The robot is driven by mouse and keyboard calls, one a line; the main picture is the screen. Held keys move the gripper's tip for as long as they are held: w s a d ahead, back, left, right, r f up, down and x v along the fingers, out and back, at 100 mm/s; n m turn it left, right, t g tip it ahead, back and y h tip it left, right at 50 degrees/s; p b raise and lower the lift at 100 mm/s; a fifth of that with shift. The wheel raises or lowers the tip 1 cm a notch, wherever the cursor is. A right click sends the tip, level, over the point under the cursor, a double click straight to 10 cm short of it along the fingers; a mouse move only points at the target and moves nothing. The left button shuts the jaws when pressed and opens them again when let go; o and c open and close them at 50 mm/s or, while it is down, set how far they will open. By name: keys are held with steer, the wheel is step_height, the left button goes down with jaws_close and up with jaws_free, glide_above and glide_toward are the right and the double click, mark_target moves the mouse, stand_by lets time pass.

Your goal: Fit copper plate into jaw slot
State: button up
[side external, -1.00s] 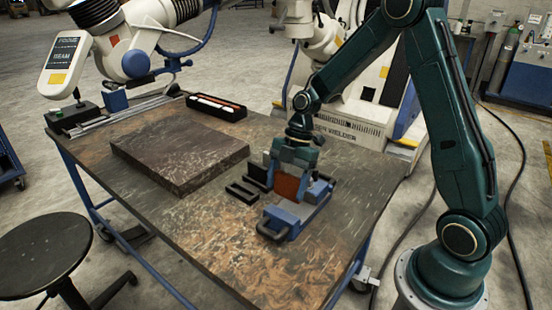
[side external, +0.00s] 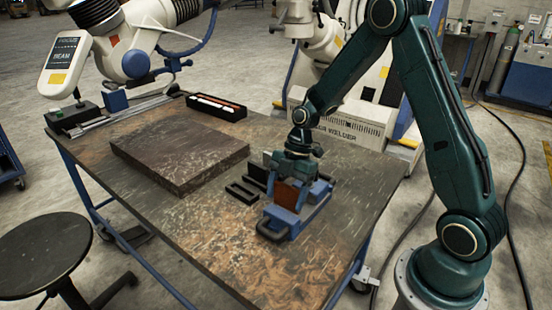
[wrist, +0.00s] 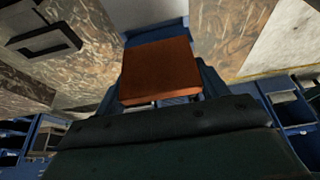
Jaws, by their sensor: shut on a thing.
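The copper plate (side external: 287,194) is a reddish-brown square held below my gripper (side external: 295,180), down at the blue vise (side external: 279,222) on the table. In the wrist view the copper plate (wrist: 160,71) lies in front of my gripper's dark body, with the blue vise (wrist: 150,30) beyond and beside it. My gripper is shut on the plate; the fingertips are largely hidden. The plate appears between the vise's jaws in the side view, but I cannot tell how deep its lower edge sits in the slot.
A black slotted rack (side external: 246,190) stands just left of the vise. A thick dark slab (side external: 180,152) and a tray with rods (side external: 216,107) lie farther left and back on the table (side external: 190,238). The table's front area is clear.

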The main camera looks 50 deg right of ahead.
mark_target(286, 203)
steer(key=shift+f, duration=1)
steer(key=shift+f, duration=0.5)
stand_by(1.2)
